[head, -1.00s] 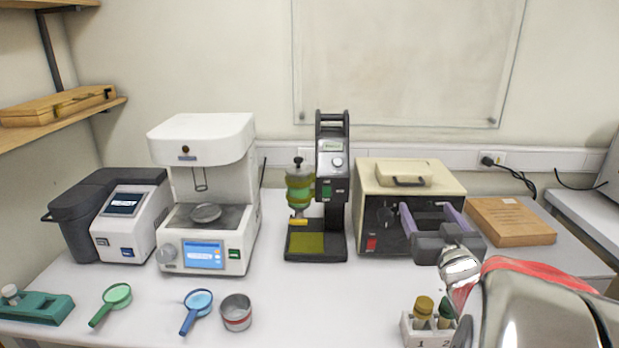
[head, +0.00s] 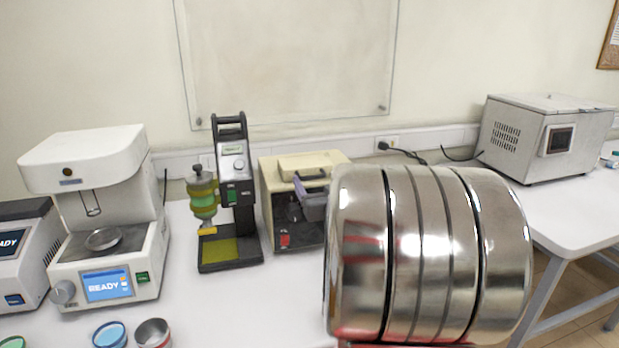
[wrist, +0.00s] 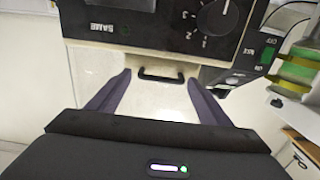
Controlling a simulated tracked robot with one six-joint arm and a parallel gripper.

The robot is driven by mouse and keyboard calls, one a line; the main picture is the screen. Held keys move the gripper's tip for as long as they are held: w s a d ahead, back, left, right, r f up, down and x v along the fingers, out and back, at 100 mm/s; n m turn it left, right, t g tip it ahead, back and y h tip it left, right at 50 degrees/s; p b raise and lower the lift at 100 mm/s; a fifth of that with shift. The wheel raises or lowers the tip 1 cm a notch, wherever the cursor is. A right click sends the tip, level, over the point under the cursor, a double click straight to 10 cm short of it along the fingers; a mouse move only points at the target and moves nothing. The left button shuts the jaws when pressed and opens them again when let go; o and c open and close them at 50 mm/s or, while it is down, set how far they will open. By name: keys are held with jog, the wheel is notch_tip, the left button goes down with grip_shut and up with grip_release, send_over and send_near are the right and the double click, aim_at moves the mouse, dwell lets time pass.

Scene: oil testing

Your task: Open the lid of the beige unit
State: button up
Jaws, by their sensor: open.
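The beige unit (head: 270,190) stands on the table in the head view, with a black front panel and a red switch. Its raised lid panel (head: 318,162) lies flat on top and looks shut, with a dark handle (head: 312,177) at its front edge. In the wrist view the unit appears upside down, its black panel (wrist: 150,38) at the top. The handle (wrist: 160,75) shows between the two purple fingers of my gripper (wrist: 160,80). The fingers are spread apart and hold nothing. In the head view my arm hides most of the gripper and the unit's right side.
A black stand with a green vessel (head: 203,195) is close on the unit's left. A white device with a screen (head: 105,285) stands further left. A grey box (head: 545,135) sits on the right table. A blue dish (head: 110,335) and metal cup (head: 153,333) lie in front.

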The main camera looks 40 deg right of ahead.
aim_at(307, 171)
jog(key=shift+x, duration=1.4)
jog(key=shift+c, duration=0.6)
jog(key=shift+d, duration=0.1)
jog(key=c, duration=1.1)
jog(key=shift+s+d, duration=0.1)
